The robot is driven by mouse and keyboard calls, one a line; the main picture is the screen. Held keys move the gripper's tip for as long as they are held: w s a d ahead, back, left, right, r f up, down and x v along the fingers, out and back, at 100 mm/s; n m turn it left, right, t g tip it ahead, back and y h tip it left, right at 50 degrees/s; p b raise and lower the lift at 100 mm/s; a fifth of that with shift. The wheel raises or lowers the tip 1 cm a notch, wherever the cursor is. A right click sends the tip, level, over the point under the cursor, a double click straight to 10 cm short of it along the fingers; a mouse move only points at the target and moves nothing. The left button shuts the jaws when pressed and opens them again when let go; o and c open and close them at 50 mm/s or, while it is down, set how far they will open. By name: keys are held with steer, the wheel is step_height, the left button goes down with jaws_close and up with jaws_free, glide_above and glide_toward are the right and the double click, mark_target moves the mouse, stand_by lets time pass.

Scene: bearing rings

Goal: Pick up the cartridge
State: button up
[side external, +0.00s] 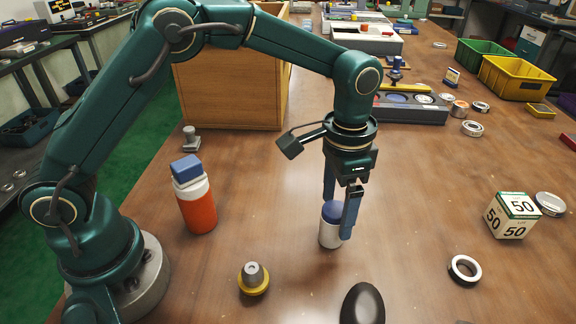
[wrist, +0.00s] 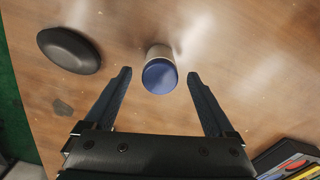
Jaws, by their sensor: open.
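The cartridge appears to be the small white cylinder with a blue cap (side external: 330,232), standing upright on the wooden table. It also shows in the wrist view (wrist: 159,72), its blue top facing the camera. My gripper (side external: 338,222) points down at it, with its fingers reaching to about cap height. In the side view one finger passes in front of the cylinder's right side. In the wrist view my gripper (wrist: 159,73) is open, with a gap on both sides of the cap. Whether a finger touches the cylinder cannot be told.
A black rounded object (side external: 363,304) lies close in front. An orange and white bottle (side external: 197,205) with a blue cap stands left. A yellow-based grey part (side external: 254,279), a ring (side external: 464,270) and a box marked 50 (side external: 513,216) stand around. A wooden crate (side external: 232,90) is behind.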

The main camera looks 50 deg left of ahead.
mark_target(334, 223)
steer(key=shift+f, duration=2.25)
jaws_close()
